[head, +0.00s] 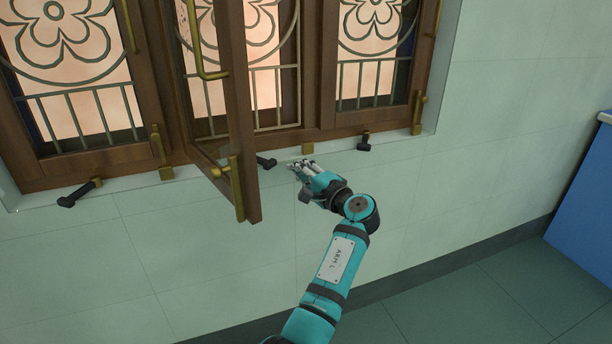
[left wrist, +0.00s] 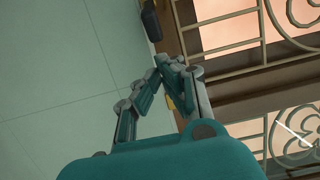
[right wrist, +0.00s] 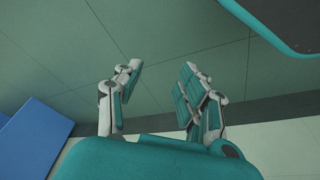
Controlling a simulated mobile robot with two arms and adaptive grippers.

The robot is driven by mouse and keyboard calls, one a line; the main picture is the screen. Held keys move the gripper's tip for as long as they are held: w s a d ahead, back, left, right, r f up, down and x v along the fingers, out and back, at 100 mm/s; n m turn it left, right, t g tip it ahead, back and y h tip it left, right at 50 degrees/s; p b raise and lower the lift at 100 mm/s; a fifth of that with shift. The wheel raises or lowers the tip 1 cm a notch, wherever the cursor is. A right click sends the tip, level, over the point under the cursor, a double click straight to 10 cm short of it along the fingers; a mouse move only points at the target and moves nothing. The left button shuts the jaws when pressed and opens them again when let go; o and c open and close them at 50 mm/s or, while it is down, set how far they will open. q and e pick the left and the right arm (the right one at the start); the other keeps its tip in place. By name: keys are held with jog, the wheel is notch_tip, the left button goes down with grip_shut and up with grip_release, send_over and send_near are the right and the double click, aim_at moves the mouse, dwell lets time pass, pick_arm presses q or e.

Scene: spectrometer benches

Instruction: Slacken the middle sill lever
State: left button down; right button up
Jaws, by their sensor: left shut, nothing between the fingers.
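The middle sill lever (head: 265,162) is black and sits on the window sill, partly hidden behind the open casement (head: 235,130). My left gripper (head: 294,165) is just right of it, in front of the wall below the sill, shut and empty, apart from the lever. In the left wrist view a dark lever end (left wrist: 151,22), which looks like the middle one, lies ahead of the closed fingertips (left wrist: 162,72). My right gripper (right wrist: 158,88) shows only in its own wrist view, open and empty over the floor.
Another black lever (head: 78,193) is on the sill at left and one (head: 364,142) at right. The open casement, with a brass handle (head: 237,188), juts into the room beside my left gripper. A blue cabinet (head: 585,195) stands far right. The wall below the sill is clear.

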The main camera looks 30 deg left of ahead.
aim_at(288, 162)
pick_arm(q)
jog(key=x, duration=0.4)
jog(key=shift+w+a, duration=0.15)
jog(key=shift+a, duration=0.35)
pick_arm(e)
jog(key=shift+v, duration=0.8)
